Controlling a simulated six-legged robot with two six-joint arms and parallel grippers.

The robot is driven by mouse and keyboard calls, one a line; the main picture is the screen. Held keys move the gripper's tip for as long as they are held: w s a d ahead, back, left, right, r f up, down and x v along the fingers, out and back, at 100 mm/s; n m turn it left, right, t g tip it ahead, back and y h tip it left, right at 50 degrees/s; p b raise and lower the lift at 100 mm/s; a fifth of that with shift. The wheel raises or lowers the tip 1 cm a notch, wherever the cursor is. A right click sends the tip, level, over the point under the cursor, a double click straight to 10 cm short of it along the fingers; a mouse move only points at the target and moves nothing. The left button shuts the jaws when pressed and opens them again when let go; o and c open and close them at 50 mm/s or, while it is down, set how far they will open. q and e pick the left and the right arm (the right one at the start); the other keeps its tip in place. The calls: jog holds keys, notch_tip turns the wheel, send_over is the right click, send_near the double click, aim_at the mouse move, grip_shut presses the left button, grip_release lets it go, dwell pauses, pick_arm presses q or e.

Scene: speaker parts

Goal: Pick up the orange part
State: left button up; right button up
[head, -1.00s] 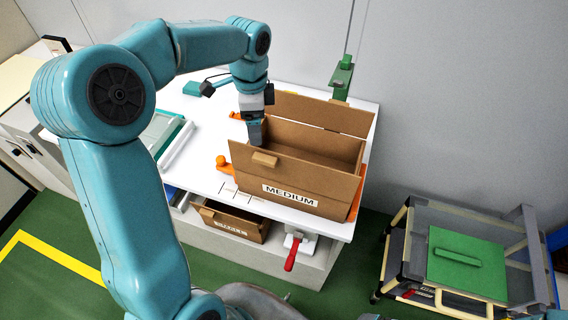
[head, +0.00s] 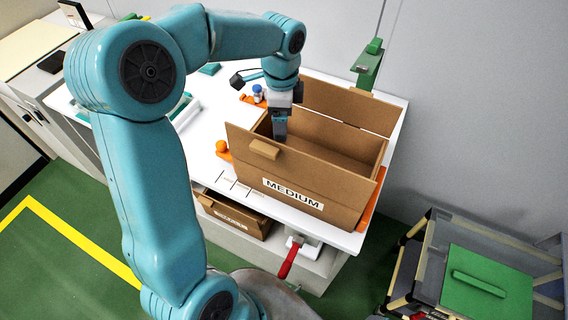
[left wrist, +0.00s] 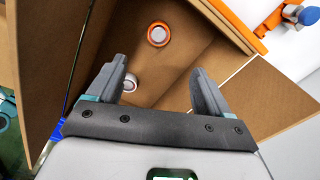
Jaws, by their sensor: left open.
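The cardboard box marked MEDIUM (head: 240,142) stands open on the white table. My left gripper (head: 280,134) points down into its left end. In the left wrist view, a small round part with an orange rim and pale centre (left wrist: 158,34) lies on the box floor, beyond the fingertips. A second round part, whitish with a grey centre (left wrist: 129,83), lies by the left-hand finger and is partly hidden by it. The left gripper (left wrist: 160,80) is open with nothing between its fingers. The box floor is hidden in the head view. My right gripper is not in view.
Orange brackets (head: 223,149) sit around the box; one also shows in the left wrist view (left wrist: 236,28). The box's walls and raised flaps (head: 350,105) surround the gripper. A green stand (head: 368,68) is behind. A cart with a green panel (head: 485,290) stands at right.

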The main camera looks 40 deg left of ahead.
pick_arm(q)
notch_tip(320, 180, down, 10)
jog(key=shift+w+f, duration=0.25)
jog(key=shift+f, duration=0.1)
jog(key=f, duration=0.3)
jog(key=f+p, duration=0.1)
jog(key=shift+s+d+f, duration=0.15)
jog(key=shift+s+f, duration=0.05)
jog(key=shift+s, duration=0.1)
jog(key=shift+w+f, duration=0.2)
jog(key=shift+f, duration=0.15)
jog(key=shift+s+r, duration=0.1)
jog(key=c, duration=1.3)
